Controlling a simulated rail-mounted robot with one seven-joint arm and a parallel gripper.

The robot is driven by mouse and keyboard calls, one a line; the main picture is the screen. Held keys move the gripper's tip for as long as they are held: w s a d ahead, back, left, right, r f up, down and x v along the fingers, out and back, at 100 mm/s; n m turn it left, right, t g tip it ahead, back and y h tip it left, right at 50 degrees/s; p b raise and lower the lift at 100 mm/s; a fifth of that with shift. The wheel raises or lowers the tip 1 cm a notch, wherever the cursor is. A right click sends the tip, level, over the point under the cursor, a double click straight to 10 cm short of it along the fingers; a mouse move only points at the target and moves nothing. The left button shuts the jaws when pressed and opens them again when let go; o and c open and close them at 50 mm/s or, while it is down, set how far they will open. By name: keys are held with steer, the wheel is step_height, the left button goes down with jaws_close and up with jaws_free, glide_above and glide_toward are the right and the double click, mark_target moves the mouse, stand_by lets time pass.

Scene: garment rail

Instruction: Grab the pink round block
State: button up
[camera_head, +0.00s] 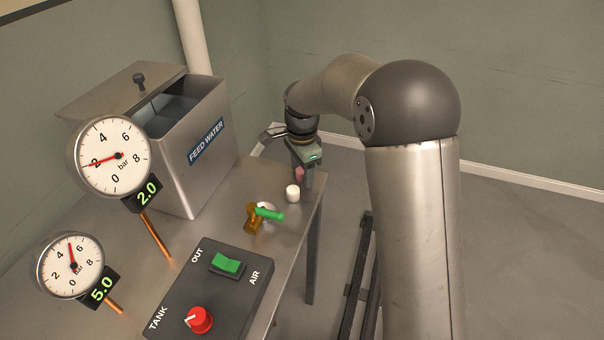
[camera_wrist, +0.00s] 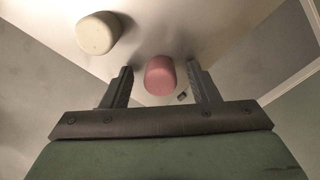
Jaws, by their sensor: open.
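The pink round block (camera_wrist: 160,76) stands on the metal table, and in the wrist view it shows between the two fingers of my gripper (camera_wrist: 162,86), with a gap on each side. In the head view the pink block (camera_head: 299,173) is partly hidden by my gripper (camera_head: 301,174) at the table's far right corner. My gripper is open and holds nothing. I cannot tell exactly how far the fingertips are above the table.
A white round block (camera_head: 293,193) stands close by; it also shows in the wrist view (camera_wrist: 97,33). A brass valve with a green handle (camera_head: 268,212), a feed water tank (camera_head: 205,150), two gauges (camera_head: 113,156) and a control box (camera_head: 215,290) share the table (camera_head: 240,190).

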steer(key=c, duration=1)
steer(key=shift+c, duration=0.2)
steer(key=shift+r, duration=0.1)
